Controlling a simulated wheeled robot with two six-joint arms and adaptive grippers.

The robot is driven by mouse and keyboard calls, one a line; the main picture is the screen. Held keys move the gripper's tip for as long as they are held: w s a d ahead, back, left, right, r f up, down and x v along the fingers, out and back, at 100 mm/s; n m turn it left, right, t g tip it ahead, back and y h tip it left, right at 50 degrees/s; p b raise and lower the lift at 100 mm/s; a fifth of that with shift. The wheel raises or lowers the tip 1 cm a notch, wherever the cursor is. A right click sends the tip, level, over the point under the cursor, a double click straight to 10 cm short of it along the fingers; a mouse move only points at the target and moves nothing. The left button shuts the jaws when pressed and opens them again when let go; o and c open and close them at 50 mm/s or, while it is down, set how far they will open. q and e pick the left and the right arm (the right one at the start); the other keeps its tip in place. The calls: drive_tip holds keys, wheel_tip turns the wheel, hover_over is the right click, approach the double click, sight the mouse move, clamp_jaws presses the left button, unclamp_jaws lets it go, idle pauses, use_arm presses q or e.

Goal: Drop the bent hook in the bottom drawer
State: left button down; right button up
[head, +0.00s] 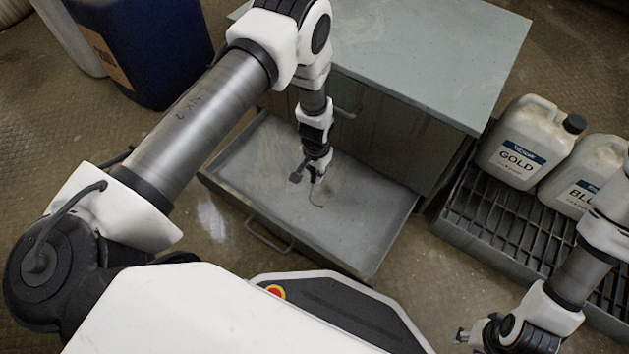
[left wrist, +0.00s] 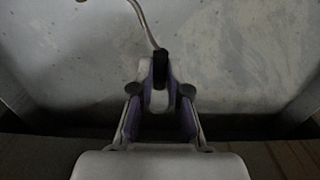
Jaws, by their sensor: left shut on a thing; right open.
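The bottom drawer (head: 365,227) of the grey cabinet is pulled open, and its floor is bare. My left gripper (head: 316,180) is over the open drawer, pointing down. It is shut on the bent hook (head: 317,197), a thin wire piece whose curved end hangs below the fingers. In the left wrist view the hook (left wrist: 141,18) runs out from a dark end between the fingertips (left wrist: 160,88), with the drawer floor behind it. I cannot tell whether the hook touches the floor. My right gripper (head: 463,336) is open and empty at the lower right, away from the cabinet.
The grey cabinet (head: 430,50) stands behind the drawer. A black grated tray (head: 485,225) with jugs marked GOLD (head: 524,145) and BLU (head: 590,180) is on the right. A blue drum (head: 150,50) stands at the upper left. Floor left of the drawer is clear.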

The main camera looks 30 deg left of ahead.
sight(314, 186)
use_arm(q)
drive_tip(key=f+b, duration=0.2)
drive_tip(key=f, duration=0.1)
drive_tip(key=shift+w+a+f+b, duration=0.15)
drive_tip(key=shift+a+f+b, duration=0.05)
drive_tip(key=shift+a+b, duration=0.2)
drive_tip(key=shift+f, duration=0.3)
drive_tip(key=shift+r, duration=0.25)
drive_tip(key=shift+f, duration=0.65)
drive_tip(key=c, duration=1.2)
unclamp_jaws()
drive_tip(key=shift+o, duration=0.2)
drive_tip(key=shift+r, duration=0.1)
